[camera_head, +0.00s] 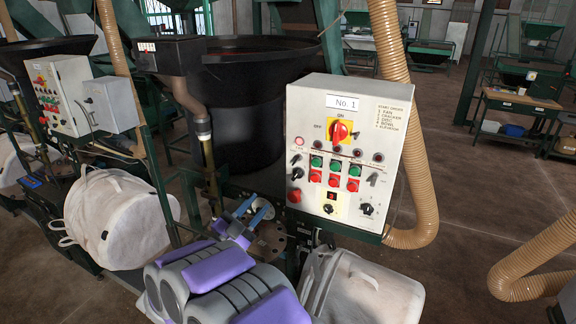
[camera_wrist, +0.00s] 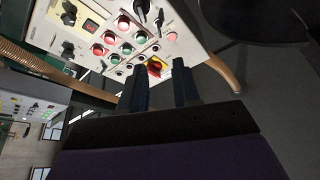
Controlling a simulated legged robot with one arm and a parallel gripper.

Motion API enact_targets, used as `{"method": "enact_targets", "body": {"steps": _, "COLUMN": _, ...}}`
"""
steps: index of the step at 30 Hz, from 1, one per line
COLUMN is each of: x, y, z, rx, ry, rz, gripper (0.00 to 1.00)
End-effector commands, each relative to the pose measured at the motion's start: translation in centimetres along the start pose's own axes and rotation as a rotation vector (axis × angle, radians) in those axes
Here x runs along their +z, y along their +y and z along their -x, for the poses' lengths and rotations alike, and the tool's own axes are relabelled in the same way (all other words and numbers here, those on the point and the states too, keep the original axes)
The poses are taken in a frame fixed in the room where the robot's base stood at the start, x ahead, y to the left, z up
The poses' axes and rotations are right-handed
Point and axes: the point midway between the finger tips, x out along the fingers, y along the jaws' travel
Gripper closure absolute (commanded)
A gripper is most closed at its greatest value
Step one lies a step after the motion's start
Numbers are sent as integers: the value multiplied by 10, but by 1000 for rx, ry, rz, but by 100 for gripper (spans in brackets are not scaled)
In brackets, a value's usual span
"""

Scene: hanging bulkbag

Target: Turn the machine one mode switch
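The white control box labelled "No. 1" (camera_head: 346,104) stands right of centre in the head view. Its red rotary switch on a yellow plate (camera_head: 340,131) has ON and OFF marks. Several black knobs, among them one at the lower right (camera_head: 367,209), surround red and green buttons; no label I can read says which is the mode switch. My gripper (camera_head: 251,211) is left of the box's lower part, apart from it. In the wrist view my gripper (camera_wrist: 158,70) is open and empty, and the red-yellow switch (camera_wrist: 155,66) shows beyond the gap between its fingers.
A large black hopper (camera_head: 238,125) is behind the box. A white bulk bag (camera_head: 117,218) hangs at left, another (camera_head: 365,290) sits below the box. A second control box (camera_head: 62,95) is far left. A tan hose (camera_head: 412,150) runs behind the box's right side.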

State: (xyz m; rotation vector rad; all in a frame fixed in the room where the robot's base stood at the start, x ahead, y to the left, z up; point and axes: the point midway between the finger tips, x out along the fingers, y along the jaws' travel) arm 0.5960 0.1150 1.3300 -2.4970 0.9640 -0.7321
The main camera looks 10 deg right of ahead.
Motion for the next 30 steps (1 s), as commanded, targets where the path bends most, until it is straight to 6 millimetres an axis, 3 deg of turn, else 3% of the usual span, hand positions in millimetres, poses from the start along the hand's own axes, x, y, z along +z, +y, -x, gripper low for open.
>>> {"method": "enact_targets", "body": {"steps": 21, "x": 0, "y": 0, "z": -130, "rx": 1, "ry": 2, "rz": 1, "gripper": 68}}
{"method": "enact_targets", "body": {"steps": 30, "x": 2, "y": -1, "z": -156, "rx": -2, "ry": -3, "rz": 3, "gripper": 68}}
